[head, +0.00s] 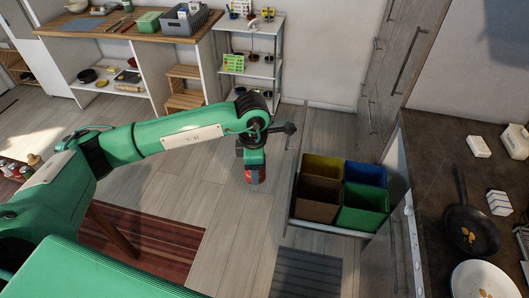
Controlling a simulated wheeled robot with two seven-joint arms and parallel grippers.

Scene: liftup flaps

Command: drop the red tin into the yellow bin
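My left gripper (254,158) points down in the middle of the head view. It is shut on the red tin (256,175), which hangs below it above the floor; the finger contact is small and partly hidden. The yellow bin (322,167) is the back left of several bins in a pulled-out drawer, to the right of the tin. Its open top faces up. The tin is apart from the bin, left of the drawer's edge. My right gripper is not in view.
A blue bin (366,172), a brown bin (318,202) and a green bin (361,207) share the drawer. A dark counter (432,155) with a pan (470,230) is at right. A shelf rack (250,68) stands behind. The floor left of the drawer is clear.

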